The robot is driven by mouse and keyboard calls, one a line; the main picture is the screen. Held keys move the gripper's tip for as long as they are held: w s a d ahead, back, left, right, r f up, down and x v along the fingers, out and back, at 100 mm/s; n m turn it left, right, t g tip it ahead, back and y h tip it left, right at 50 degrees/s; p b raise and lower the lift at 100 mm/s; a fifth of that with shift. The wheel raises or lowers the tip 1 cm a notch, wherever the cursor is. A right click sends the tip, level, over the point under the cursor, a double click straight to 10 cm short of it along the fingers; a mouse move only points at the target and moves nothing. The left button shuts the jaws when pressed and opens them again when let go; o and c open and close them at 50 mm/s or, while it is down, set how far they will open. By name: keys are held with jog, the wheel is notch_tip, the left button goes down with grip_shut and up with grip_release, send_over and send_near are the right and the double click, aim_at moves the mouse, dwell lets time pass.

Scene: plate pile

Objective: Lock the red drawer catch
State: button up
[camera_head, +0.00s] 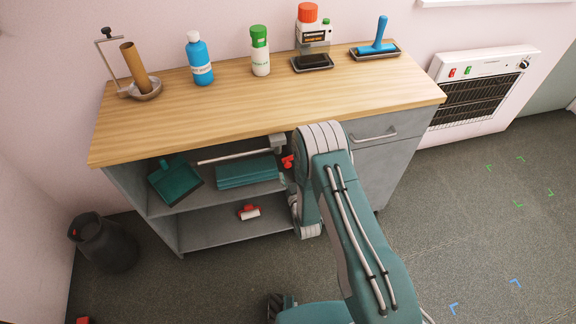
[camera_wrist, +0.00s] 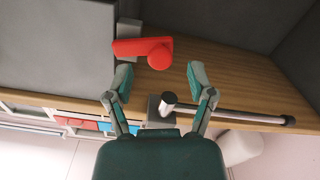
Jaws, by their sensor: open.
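The red drawer catch (camera_wrist: 145,48) shows in the wrist view as a flat lever with a round knob, on a grey mount at the edge of a grey panel. It is partly visible in the head view (camera_head: 287,162), just left of my arm. My gripper (camera_wrist: 159,74) is open and empty, with its two fingertips apart and the catch's knob ahead of the gap between them. I cannot tell whether they touch it. In the head view my arm hides the gripper. The grey drawer (camera_head: 385,133) with a metal handle appears closed.
A metal rod (camera_wrist: 230,113) runs close by my right finger under the wooden worktop (camera_head: 240,105). Teal boxes (camera_head: 248,171) and a dustpan (camera_head: 175,180) occupy the upper shelf. Bottles stand on top.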

aim_at(288, 167)
jog(key=x, duration=0.2)
jog(key=shift+w+a, duration=0.3)
jog(key=shift+w, duration=0.3)
jog(key=shift+w+d, duration=0.1)
jog(key=shift+w, duration=0.1)
jog(key=shift+c, duration=0.3)
grip_shut()
jog(key=shift+r, duration=0.1)
